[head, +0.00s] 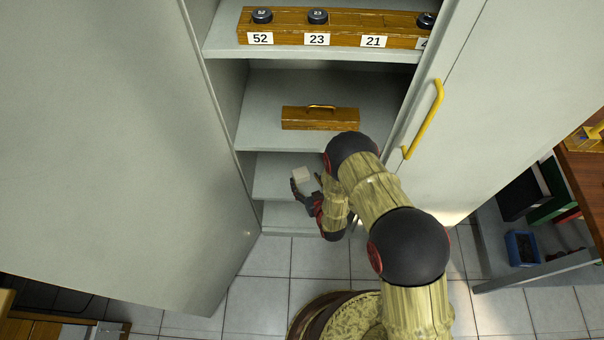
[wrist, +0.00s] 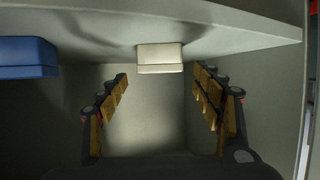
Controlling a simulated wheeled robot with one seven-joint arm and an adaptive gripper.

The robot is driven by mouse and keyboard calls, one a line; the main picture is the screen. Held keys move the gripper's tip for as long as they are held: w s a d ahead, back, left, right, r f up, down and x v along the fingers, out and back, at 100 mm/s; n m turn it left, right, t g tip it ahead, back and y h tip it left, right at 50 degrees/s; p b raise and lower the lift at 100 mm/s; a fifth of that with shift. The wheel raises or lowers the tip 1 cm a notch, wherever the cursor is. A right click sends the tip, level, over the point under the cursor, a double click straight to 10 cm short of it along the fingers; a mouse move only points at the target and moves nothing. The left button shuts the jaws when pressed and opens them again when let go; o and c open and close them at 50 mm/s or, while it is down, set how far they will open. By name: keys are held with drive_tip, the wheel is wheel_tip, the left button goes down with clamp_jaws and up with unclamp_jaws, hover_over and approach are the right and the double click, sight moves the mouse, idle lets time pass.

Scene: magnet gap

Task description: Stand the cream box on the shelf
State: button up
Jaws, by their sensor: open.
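The cream box (head: 302,175) is a small pale block inside the cabinet, by a lower shelf (head: 272,176) in the head view. In the wrist view the cream box (wrist: 160,57) meets the pale shelf surface (wrist: 230,38) that fills the top of the picture. My gripper (head: 307,186) is open and empty, right by the box in the head view. In the wrist view my gripper (wrist: 161,78) has its fingers spread to either side, with the box ahead between their lines. I cannot tell whether the fingers touch it.
A blue box (wrist: 28,57) is left of the cream box in the wrist view. A wooden case with a yellow handle (head: 320,118) sits on the shelf above. A numbered wooden rack (head: 340,28) is higher. Cabinet doors stand open at left (head: 110,140) and right (head: 490,110).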

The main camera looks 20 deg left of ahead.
drive_tip(key=p+v, duration=0.1)
drive_tip(key=v, duration=0.5)
drive_tip(key=shift+s+p, duration=0.2)
drive_tip(key=shift+p, duration=0.15)
drive_tip(key=shift+d, duration=0.15)
